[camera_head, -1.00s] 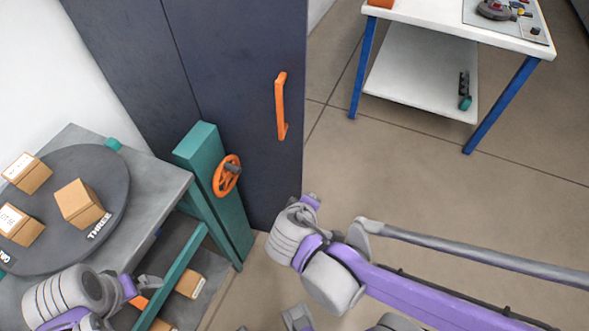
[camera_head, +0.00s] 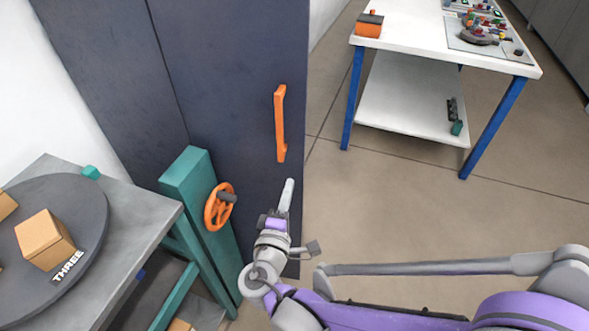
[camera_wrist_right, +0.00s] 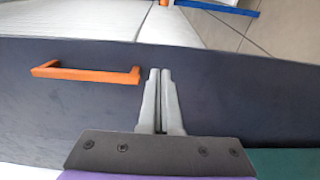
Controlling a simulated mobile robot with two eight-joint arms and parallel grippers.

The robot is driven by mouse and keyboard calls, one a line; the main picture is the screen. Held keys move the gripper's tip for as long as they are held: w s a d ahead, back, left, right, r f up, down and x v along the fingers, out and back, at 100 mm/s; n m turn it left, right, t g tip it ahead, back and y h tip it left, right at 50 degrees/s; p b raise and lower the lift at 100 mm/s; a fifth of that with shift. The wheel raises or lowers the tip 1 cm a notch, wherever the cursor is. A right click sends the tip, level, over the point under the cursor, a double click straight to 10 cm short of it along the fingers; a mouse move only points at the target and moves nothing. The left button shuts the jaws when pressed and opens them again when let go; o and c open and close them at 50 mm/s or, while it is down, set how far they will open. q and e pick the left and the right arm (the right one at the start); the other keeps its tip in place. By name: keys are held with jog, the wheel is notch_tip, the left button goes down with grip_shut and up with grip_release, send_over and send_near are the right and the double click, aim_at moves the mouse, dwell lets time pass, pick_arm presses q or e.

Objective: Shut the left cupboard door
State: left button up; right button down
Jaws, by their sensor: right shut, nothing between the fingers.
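The dark blue cupboard panel with a handle (camera_head: 225,75) stands at the upper left in the head view. Its orange bar handle (camera_head: 280,123) is near the panel's right edge. A vertical seam parts it from another dark panel (camera_head: 95,70) on the left. I cannot tell how far the door stands open. My right gripper (camera_head: 287,192) is shut and empty, just below the handle in the picture. In the right wrist view its closed fingers (camera_wrist_right: 159,75) lie over the dark panel (camera_wrist_right: 230,95), beside the handle (camera_wrist_right: 85,74). Whether they touch it is unclear. My left gripper is out of view.
A teal post (camera_head: 203,220) with an orange handwheel (camera_head: 219,206) stands close in front of the panel. A grey table (camera_head: 140,222) with a turntable and boxes is at the left. A white table (camera_head: 410,45) stands at the upper right. Open floor (camera_head: 400,215) lies between.

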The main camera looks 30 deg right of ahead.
aim_at(297, 159)
jog(key=b+x, duration=0.1)
jog(key=x, duration=0.6)
jog(key=shift+w+d, duration=0.15)
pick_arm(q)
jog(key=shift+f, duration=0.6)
